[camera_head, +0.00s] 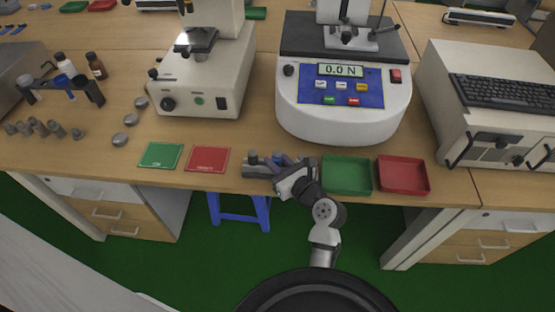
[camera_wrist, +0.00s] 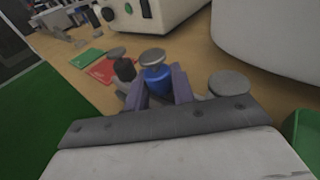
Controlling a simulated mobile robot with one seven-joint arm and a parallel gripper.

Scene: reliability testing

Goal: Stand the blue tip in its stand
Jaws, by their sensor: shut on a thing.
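The blue tip (camera_wrist: 157,77) sits between the two purplish fingers of my gripper (camera_wrist: 160,90), which is shut on it. A round metallic disc (camera_wrist: 152,56) shows just beyond the tip. In the head view my gripper (camera_head: 284,168) is at the front edge of the bench, over the right part of a low grey stand (camera_head: 258,171), and a bit of blue (camera_head: 277,160) shows there. A dark-topped piece (camera_wrist: 124,69) stands left of the fingers. The lower end of the tip is hidden, so I cannot tell whether it is seated in the stand.
A green tray (camera_head: 347,188) and a red tray (camera_head: 403,190) lie right of my gripper. Green (camera_head: 161,155) and red (camera_head: 207,159) cards lie to the left. The force tester (camera_head: 343,120) and microscope (camera_head: 203,85) stand behind. A grey disc (camera_wrist: 229,82) is close right of the fingers.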

